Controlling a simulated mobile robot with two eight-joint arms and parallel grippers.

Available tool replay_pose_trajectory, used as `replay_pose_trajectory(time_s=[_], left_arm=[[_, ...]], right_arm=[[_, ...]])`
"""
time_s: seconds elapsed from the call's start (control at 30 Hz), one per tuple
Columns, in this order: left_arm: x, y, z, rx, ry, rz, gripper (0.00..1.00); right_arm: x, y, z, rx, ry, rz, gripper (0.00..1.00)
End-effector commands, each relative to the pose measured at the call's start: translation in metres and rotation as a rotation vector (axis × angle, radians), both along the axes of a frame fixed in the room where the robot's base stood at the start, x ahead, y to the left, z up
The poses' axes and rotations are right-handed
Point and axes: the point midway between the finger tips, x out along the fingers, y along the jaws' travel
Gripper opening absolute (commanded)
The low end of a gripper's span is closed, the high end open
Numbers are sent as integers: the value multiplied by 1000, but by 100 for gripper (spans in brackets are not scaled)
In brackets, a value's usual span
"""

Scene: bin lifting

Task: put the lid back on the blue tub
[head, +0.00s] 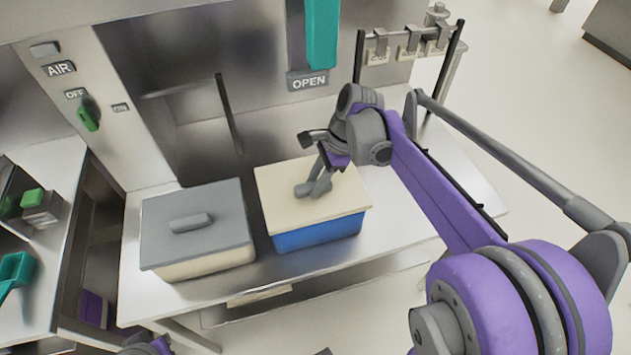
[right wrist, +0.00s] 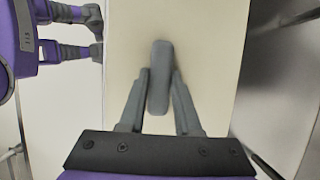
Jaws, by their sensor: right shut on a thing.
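The blue tub (head: 318,233) stands on the steel bench, right of a second bin. A cream lid (head: 285,188) lies over its top, roughly level and lined up with the rim; I cannot tell whether it is fully seated. My right gripper (head: 318,183) reaches down from the right and is shut on the lid's grey handle. In the right wrist view both fingers (right wrist: 160,92) press the sides of the handle (right wrist: 160,55). A purple and grey part of mine shows at the left of that view; I cannot tell whether it is my left gripper.
A cream bin with a grey lid (head: 170,213) stands close on the left. Behind are a steel wall panel with a green switch (head: 88,113) and a teal part above an OPEN sign (head: 308,80). A rack (head: 405,45) stands back right. Bare bench lies right of the tub.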

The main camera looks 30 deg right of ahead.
Motion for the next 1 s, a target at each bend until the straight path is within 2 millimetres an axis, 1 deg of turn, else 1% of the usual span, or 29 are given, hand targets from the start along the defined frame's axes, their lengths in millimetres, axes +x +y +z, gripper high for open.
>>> replay_pose_trajectory(time_s=[0.37,0.7,1.0], left_arm=[[0,0,-1,0,1,0,0],[-2,0,-8,0,4,0,0],[-2,0,-8,0,4,0,0]], right_arm=[[0,0,-1,0,0,0,0],[0,0,-10,0,0,0,0],[0,0,-10,0,0,0,0]])
